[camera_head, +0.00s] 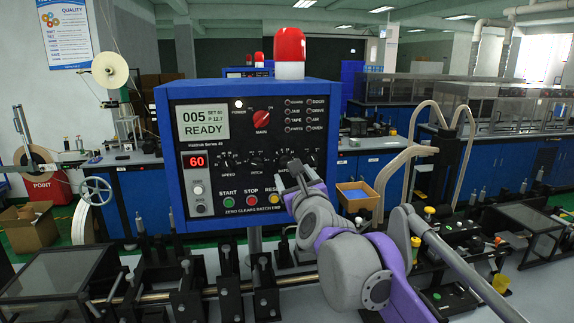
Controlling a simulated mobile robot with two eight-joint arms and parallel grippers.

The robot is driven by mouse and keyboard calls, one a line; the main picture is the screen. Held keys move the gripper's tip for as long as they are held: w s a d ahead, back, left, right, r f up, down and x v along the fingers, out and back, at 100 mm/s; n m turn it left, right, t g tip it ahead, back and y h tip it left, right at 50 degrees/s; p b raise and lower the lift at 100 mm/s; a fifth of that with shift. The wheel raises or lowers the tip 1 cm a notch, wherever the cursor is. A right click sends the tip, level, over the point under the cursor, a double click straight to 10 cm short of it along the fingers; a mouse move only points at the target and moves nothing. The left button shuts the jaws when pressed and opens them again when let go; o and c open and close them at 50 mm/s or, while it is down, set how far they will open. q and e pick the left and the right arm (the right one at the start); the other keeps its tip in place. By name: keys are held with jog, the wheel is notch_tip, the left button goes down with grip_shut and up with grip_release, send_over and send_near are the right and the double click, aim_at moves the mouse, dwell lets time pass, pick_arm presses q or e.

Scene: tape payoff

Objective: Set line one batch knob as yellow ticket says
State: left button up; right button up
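The blue control panel (163,155) stands upright in the middle of the head view. Its lower dial row has the speed knob (229,160), the pitch knob (257,162) and a third dial whose label is mostly covered by my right gripper (290,174). The gripper's dark fingers are in front of that dial, seen from behind; I cannot tell whether they touch or grip the knob. The batch knob's pointer is hidden. No yellow ticket can be made out. My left gripper is out of view.
The panel display (202,123) reads 005 and READY, and a red readout (196,162) shows 60. A red main switch (261,119) and start (229,202), stop and reset buttons are close to the dials. A red beacon (290,50) tops the panel. Machine rails lie below.

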aim_at(286, 162)
jog(key=w, duration=0.3)
jog(key=w+a, duration=0.1)
jog(key=w, duration=0.1)
jog(key=w+p, duration=0.1)
jog(key=w, duration=0.2)
jog(key=shift+w+a+f, duration=0.1)
jog(key=shift+w+a, duration=0.15)
jog(key=shift+w, duration=0.05)
grip_shut()
